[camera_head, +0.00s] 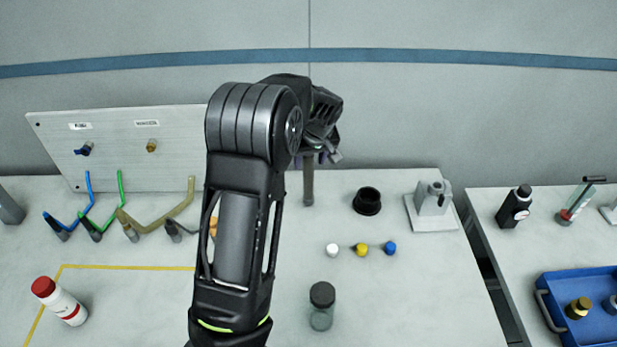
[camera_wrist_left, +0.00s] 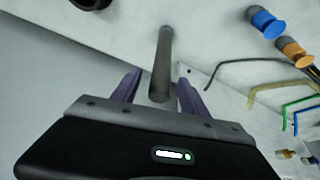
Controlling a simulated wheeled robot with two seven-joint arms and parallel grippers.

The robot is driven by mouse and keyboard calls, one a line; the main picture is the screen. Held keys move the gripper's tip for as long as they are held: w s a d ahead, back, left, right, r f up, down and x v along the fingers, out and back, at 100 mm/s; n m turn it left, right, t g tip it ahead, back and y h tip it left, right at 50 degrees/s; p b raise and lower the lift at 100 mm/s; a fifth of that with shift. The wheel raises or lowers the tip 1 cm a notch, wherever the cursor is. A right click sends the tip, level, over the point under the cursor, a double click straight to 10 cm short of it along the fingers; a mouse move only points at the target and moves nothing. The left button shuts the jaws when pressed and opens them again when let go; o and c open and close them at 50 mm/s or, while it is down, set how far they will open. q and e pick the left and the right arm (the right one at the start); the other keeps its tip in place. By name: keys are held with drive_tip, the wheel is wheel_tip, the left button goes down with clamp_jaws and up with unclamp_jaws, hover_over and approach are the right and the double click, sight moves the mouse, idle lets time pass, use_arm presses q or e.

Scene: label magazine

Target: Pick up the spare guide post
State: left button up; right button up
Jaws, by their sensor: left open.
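The spare guide post (camera_head: 308,187) is a slim dark grey rod standing upright at the back of the table, behind my left arm's elbow. My left gripper (camera_head: 320,156) is at the upper end of the post in the head view. In the wrist view the left gripper (camera_wrist_left: 156,88) is open, with its two purple fingers on either side of the post (camera_wrist_left: 163,60). Gaps show between the post and both fingers. My left arm hides part of the table. My right gripper is not in view.
A grey board (camera_head: 110,140) with pegs stands at the back left, with blue, green and tan bent rods before it. A black cup (camera_head: 367,200) and a grey fixture (camera_head: 433,208) stand right of the post. Small white, yellow and blue pieces and a dark-lidded jar (camera_head: 322,306) lie nearer.

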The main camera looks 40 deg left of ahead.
sight(308, 179)
use_arm(q)
drive_tip(key=shift+x, duration=2.55)
drive_tip(key=shift+c, duration=0.5)
clamp_jaws()
drive_tip(key=shift+a, duration=0.1)
